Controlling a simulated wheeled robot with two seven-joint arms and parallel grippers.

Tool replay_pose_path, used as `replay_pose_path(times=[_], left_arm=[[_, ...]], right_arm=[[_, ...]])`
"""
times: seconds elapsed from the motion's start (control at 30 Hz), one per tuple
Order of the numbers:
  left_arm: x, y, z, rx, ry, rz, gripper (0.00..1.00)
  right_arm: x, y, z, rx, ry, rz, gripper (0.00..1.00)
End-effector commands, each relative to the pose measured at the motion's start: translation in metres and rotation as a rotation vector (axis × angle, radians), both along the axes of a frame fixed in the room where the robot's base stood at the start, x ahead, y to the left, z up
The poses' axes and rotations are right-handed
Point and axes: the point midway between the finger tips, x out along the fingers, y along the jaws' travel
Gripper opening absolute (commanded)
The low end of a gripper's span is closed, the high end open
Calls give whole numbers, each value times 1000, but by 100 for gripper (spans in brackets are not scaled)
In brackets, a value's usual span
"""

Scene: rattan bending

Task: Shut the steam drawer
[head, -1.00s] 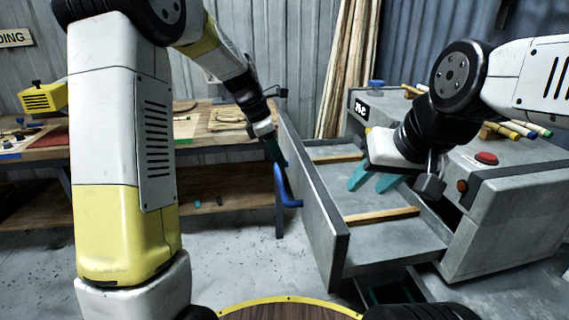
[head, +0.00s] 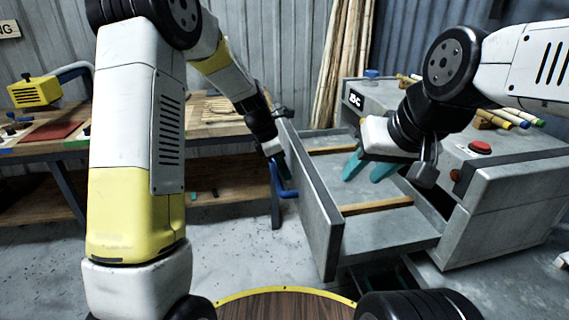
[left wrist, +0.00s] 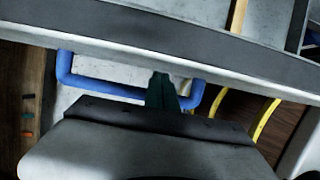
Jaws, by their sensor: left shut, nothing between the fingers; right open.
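The steam drawer (head: 322,215) is pulled far out of the grey steam box (head: 500,215). Its blue handle (head: 287,193) is on the outer face of the drawer front, and also shows in the left wrist view (left wrist: 105,88). My left gripper (left wrist: 161,88) is shut and empty at the handle, its fingers overlapping the bar between the handle's two ends; whether they touch it or the drawer front, I cannot tell. In the head view the left fingers are mostly hidden near the handle. My right gripper (head: 370,167) is open and empty above the drawer's inside.
Wooden slats (head: 378,206) cross the drawer. A red button (head: 480,147) and several coloured sticks (head: 495,119) are on the box. A workbench (head: 200,146) stands at the back left. Tall rattan poles (head: 342,70) lean behind. The floor left of the drawer is clear.

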Motion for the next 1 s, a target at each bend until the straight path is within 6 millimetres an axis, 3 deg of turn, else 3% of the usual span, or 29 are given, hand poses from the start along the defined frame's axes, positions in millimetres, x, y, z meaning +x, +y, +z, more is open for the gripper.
replay_pose_path(times=[0.13, 0.27, 0.7, 1.0], left_arm=[[1, -9, 0, 0, 0, -2, 0], [5, -31, 0, 0, 0, -6, 0], [29, -152, -1, 0, -2, -7, 0], [41, -207, 0, 0, -2, -2, 0]], right_arm=[[0, 0, 0, 0, 0, 0, 40], [0, 0, 0, 0, 0, 0, 40], [0, 0, 0, 0, 0, 0, 40], [0, 0, 0, 0, 0, 0, 40]])
